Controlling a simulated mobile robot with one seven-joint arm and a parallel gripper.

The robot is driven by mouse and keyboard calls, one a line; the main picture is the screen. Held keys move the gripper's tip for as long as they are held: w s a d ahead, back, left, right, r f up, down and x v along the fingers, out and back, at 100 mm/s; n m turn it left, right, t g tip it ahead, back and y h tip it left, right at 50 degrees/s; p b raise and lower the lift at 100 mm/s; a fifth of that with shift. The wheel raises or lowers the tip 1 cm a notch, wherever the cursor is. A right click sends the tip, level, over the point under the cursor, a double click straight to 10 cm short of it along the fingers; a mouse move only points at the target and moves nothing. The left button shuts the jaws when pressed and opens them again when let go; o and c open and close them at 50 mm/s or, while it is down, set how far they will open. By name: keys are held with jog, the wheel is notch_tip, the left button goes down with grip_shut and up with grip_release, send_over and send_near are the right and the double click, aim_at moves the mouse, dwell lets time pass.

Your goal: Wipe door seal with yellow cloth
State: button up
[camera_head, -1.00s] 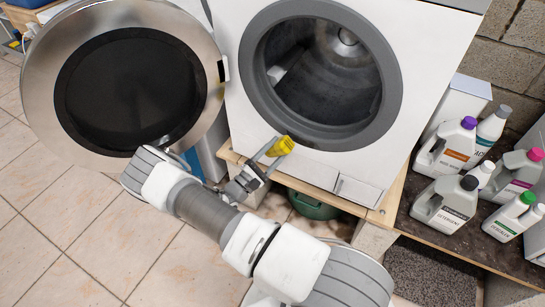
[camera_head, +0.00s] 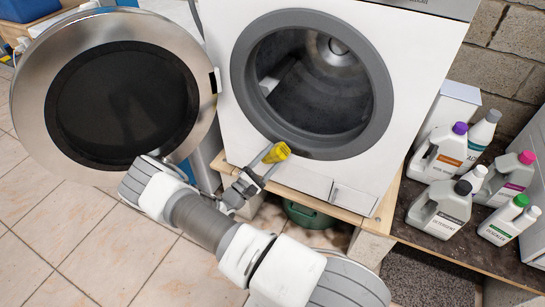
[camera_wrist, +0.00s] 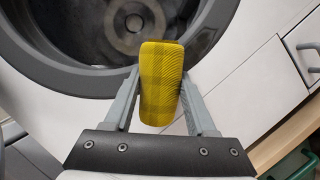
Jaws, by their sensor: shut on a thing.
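The yellow cloth (camera_wrist: 161,85) is a folded, checked pad. My gripper (camera_head: 268,158) is shut on it, with one finger on each side of it in the wrist view (camera_wrist: 160,100). In the head view the yellow cloth (camera_head: 277,152) is at the lower left of the washer opening. The grey door seal (camera_head: 325,150) rings the opening of the white washing machine (camera_head: 290,165). In the wrist view the seal (camera_wrist: 62,78) lies just beyond the cloth. I cannot tell whether the cloth touches it. The round door (camera_head: 120,90) stands open to the left, and the drum looks empty.
The washer stands on a wooden plinth (camera_head: 365,222) with a green tub (camera_head: 309,214) below. Several detergent bottles (camera_head: 440,208) stand on a dark shelf at the right. The open door is close behind my arm. Tiled floor (camera_head: 50,235) is clear at the lower left.

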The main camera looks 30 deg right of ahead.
aim_at(285, 156)
jog(key=shift+w+d, duration=0.6)
jog(key=shift+d, duration=0.15)
jog(key=shift+s+d+r+p, duration=0.1)
jog(key=shift+s+d+p, duration=0.2)
jog(key=shift+s+d, duration=0.35)
jog(key=shift+s+d+p, duration=0.25)
jog(key=shift+s+d, duration=0.05)
jog(key=shift+s, duration=0.5)
jog(key=shift+s+d+p, duration=0.85)
jog(key=shift+s+d, duration=0.6)
jog(key=shift+s, duration=0.3)
jog(key=shift+s+d+p, duration=0.85)
jog(key=shift+s+d, duration=0.55)
jog(key=shift+s, duration=0.3)
jog(key=shift+w, duration=0.1)
